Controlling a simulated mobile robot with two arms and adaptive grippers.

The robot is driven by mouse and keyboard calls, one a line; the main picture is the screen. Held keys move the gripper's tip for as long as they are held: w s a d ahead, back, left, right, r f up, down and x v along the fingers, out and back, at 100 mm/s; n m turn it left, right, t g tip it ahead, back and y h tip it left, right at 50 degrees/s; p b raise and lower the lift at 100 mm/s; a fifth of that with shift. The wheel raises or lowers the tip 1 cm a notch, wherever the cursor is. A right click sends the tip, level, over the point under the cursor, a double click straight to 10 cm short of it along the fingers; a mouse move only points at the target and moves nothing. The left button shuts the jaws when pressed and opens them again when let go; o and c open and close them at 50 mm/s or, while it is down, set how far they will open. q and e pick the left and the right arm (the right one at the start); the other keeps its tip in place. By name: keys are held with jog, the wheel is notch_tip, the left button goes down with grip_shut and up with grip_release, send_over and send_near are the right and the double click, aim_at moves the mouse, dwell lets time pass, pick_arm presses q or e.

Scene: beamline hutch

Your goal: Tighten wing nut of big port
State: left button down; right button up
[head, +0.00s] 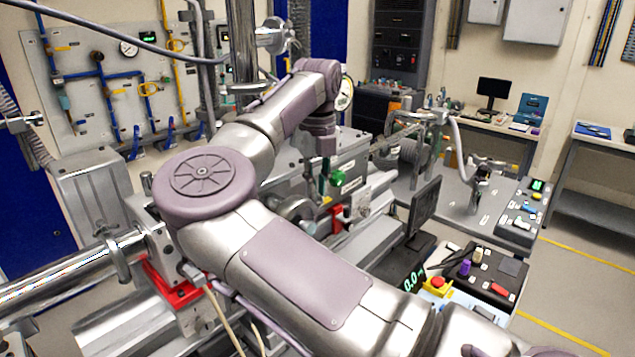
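My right arm comes in from the lower right, bends at a large round joint and reaches back to the middle. Its wrist end points down above the grey beamline equipment, with my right gripper (325,146) at its lower end, small and dark. I cannot make out the fingers or anything between them. A green knob (337,177) is just below it. I cannot pick out the big port or its wing nut for certain; the arm covers much of the equipment. A round metal flange (272,36) shows at the upper middle. My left gripper is not in view.
A metal beam pipe (60,280) runs in at the lower left. A control box with a red button (438,283) and a dark screen (424,207) are at the right. Floor is free at far right.

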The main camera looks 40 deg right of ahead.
grip_shut()
jog(key=shift+m+b, duration=0.3)
jog(key=shift+m, duration=0.1)
jog(key=m+b, duration=0.1)
jog(key=m, duration=0.2)
jog(key=shift+f, duration=0.1)
jog(key=m+b, duration=0.1)
jog(key=m, duration=0.4)
jog(key=shift+s+d+b, duration=0.15)
jog(key=shift+b, duration=0.15)
jog(key=m, duration=0.5)
jog(key=shift+s+m, duration=0.1)
jog(key=shift+m, duration=0.3)
jog(key=m, duration=0.5)
jog(key=shift+s, duration=0.1)
jog(key=shift+r+m, duration=0.2)
jog(key=shift+m, duration=0.2)
